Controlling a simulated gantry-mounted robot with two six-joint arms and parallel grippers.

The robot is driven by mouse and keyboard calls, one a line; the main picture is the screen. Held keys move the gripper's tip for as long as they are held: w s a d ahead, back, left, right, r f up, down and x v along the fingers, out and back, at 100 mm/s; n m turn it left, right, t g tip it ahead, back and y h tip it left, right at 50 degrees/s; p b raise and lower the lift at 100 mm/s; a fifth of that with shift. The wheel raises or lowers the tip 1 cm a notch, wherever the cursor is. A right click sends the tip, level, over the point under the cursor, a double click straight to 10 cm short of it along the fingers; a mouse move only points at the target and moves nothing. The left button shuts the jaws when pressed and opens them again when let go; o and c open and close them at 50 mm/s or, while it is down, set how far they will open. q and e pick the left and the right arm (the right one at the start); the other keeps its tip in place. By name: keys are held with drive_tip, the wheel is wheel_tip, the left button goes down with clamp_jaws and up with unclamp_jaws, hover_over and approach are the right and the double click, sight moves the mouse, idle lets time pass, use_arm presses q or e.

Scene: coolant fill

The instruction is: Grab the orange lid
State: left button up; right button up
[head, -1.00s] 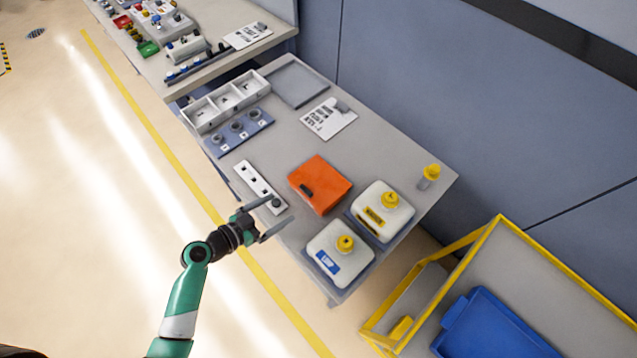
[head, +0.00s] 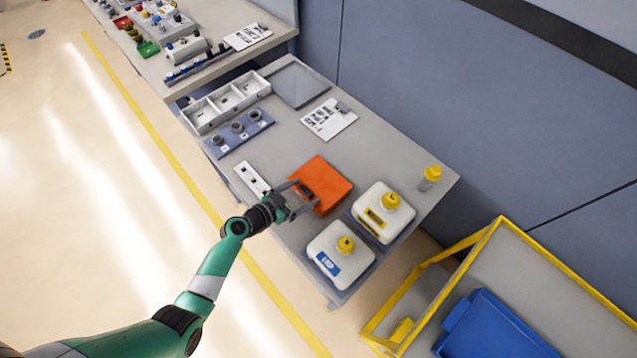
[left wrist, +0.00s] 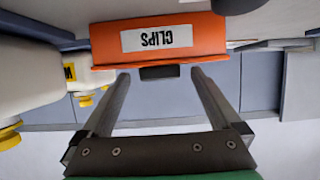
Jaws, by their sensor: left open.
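The orange lid (head: 328,180) lies on a box on the grey table, and its small dark handle (head: 307,190) is on the side nearest my arm. The dark handle also shows there (left wrist: 160,72). My left gripper (head: 303,194) is open, its fingertips on either side of the handle. In the wrist view the fingertips (left wrist: 160,76) are apart, with a gap on each side of the handle. Contact cannot be told. My right gripper is not in view.
Two white canisters with yellow caps, one blue-labelled (head: 338,250) and one yellow-labelled (head: 384,210), stand right of the lid. A white strip with holes (head: 252,178) lies to its left. A yellow-topped bottle (head: 430,176) stands near the far corner.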

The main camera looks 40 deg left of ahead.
use_arm(q)
drive_tip(key=c, duration=1.5)
drive_tip(key=shift+r, duration=0.15)
drive_tip(key=s+d+r+p, duration=0.2)
drive_tip(key=d+r+p, duration=0.1)
drive_tip(key=d+r, duration=0.1)
drive_tip(key=s+d+r+p, duration=0.2)
drive_tip(key=d+r+p, duration=0.1)
drive_tip(key=d+r, duration=0.1)
drive_tip(key=s+d+r+p, duration=0.2)
drive_tip(key=d+r+p, duration=0.1)
drive_tip(key=d+r, duration=0.1)
drive_tip(key=shift+s+d+r, duration=0.1)
drive_tip(key=shift+d+r, duration=0.2)
drive_tip(key=shift+r, duration=0.1)
